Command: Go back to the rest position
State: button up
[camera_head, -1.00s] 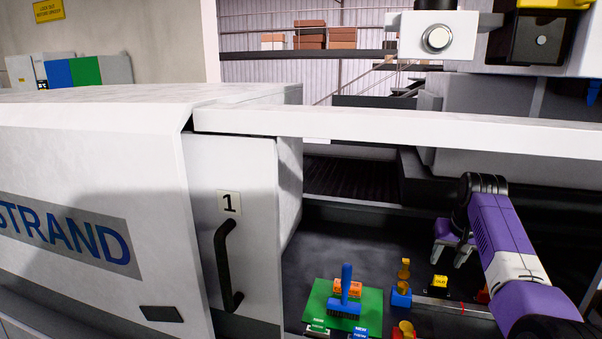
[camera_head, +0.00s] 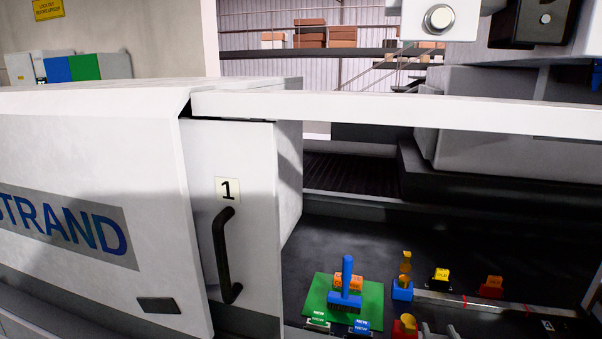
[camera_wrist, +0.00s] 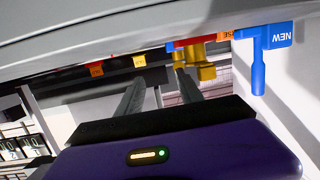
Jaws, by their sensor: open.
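My gripper (camera_wrist: 160,82) shows in the wrist view with two grey fingers spread apart and nothing between them. It is not seen in the head view now. The wrist view looks tilted, with the machine bed along its top edge.
A white machine door (camera_head: 240,180) marked 1, with a black handle (camera_head: 222,255), stands left of the opening. A white beam (camera_head: 400,110) crosses above it. A blue-and-yellow clamp (camera_head: 403,285), a red-and-yellow clamp (camera_head: 405,326) and a metal bar (camera_head: 480,303) are on the bed.

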jog(key=s+a+y+b, duration=0.1)
jog(key=s+a, duration=0.3)
jog(key=s, duration=1.2)
jog(key=s+a+r+n+y+b, duration=0.1)
jog(key=s+a, duration=0.3)
jog(key=s, duration=1.2)
jog(key=s+a+n+y+b, duration=0.1)
jog(key=s+a, duration=0.3)
jog(key=s, duration=1.2)
jog(key=shift+s+r+b, duration=0.15)
jog(key=shift+r+b, duration=0.1)
jog(key=shift+b, duration=0.5)
